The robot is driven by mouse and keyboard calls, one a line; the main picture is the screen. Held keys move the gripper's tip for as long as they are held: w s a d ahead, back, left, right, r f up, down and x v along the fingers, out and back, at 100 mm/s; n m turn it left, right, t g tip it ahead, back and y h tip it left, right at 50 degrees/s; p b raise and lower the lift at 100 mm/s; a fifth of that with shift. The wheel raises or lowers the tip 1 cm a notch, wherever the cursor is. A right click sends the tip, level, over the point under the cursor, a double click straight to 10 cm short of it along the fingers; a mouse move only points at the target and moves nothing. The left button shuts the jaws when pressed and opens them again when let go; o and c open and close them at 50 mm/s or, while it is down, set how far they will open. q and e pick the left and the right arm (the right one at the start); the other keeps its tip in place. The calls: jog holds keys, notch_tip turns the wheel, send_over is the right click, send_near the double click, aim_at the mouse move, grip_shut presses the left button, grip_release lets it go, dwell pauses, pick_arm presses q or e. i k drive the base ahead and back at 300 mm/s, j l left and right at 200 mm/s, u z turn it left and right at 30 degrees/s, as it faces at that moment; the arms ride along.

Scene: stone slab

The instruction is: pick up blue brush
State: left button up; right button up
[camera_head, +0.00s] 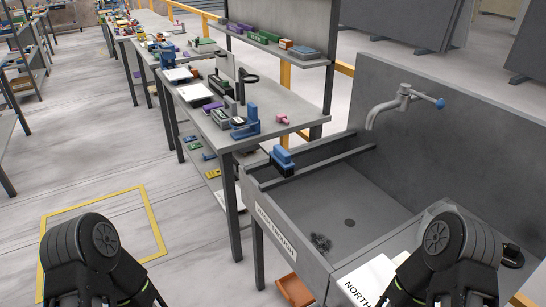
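The blue brush (282,157) has a blue top and dark bristles underneath. It sits at the back left corner of the grey stone sink (262,210), on or against the rim. Parts of my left arm show at the bottom left and parts of my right arm at the bottom right, both well apart from the brush. Neither gripper's fingers show in the frame, so I cannot see their state.
A grey tap (391,103) with a blue handle sticks out over the sink. A dark scouring pad (321,242) lies in the basin. A cluttered workbench (243,139) stands behind the brush.

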aim_at(281, 159)
jog(key=i+j, duration=0.2)
jog(key=j, duration=0.2)
jog(key=i+j, duration=0.45)
jog(key=j, duration=0.3)
jog(key=i+j, duration=0.2)
jog(key=j, duration=0.2)
jog(key=i+j, duration=0.45)
jog(key=j, duration=0.3)
jog(key=i+j, duration=0.2)
jog(key=j, duration=0.2)
jog(key=i+j, duration=0.2)
jog(key=j, duration=0.15)
jog(key=z, duration=2.65)
